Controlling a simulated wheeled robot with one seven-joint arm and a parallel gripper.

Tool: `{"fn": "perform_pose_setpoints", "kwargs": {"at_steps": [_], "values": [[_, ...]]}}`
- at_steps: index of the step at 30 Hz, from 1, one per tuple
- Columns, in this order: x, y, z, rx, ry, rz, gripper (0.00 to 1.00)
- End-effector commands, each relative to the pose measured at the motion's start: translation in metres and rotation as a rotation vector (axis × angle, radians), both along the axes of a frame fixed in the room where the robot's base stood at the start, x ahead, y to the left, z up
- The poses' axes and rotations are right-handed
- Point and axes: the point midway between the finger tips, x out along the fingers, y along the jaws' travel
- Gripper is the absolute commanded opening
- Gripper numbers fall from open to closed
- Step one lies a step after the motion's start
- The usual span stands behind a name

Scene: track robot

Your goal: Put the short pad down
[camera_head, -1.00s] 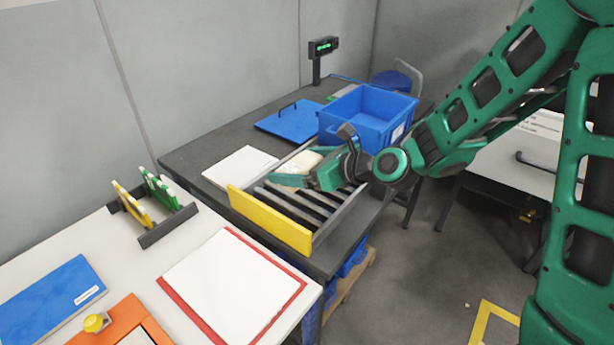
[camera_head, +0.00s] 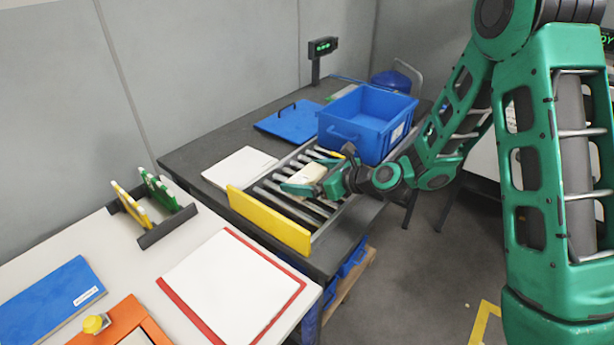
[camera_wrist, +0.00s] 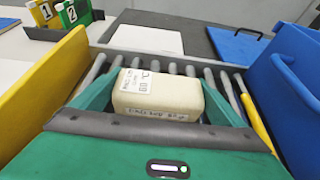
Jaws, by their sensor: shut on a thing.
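The short pad, a cream block with printed labels (camera_head: 307,173), is between the fingers of my gripper (camera_head: 313,174). In the wrist view the pad (camera_wrist: 158,95) lies crosswise between the two green fingers of my gripper (camera_wrist: 160,88), with a printed label on its top and writing on its near side. My gripper is shut on it. The pad is over the grey rollers of the roller track (camera_head: 275,200), between the yellow end plate and the blue crate. Whether its underside touches the rollers is hidden.
The yellow end plate (camera_head: 268,220) closes the track's near end. A blue crate (camera_head: 345,134) stands at its far end. A white board (camera_head: 238,166) and a blue lid (camera_head: 290,121) lie beside the track. A numbered rack (camera_head: 160,222) and a red-edged white sheet (camera_head: 232,285) are on the near table.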

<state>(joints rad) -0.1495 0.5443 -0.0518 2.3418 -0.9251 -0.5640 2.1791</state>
Motion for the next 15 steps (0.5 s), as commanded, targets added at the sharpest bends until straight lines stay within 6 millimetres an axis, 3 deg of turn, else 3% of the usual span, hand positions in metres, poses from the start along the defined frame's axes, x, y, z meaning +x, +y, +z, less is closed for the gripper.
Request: {"fn": "perform_pose_setpoints", "kwargs": {"at_steps": [8,9,15], "values": [[-0.0001,0.0001,-0.0023,0.001,0.001,0.0,0.71],[-0.0001,0.0003,-0.0017,0.0,0.0,0.0,1.0],[-0.0001,0.0002,-0.0015,0.0,0.0,0.0,1.0]]}}
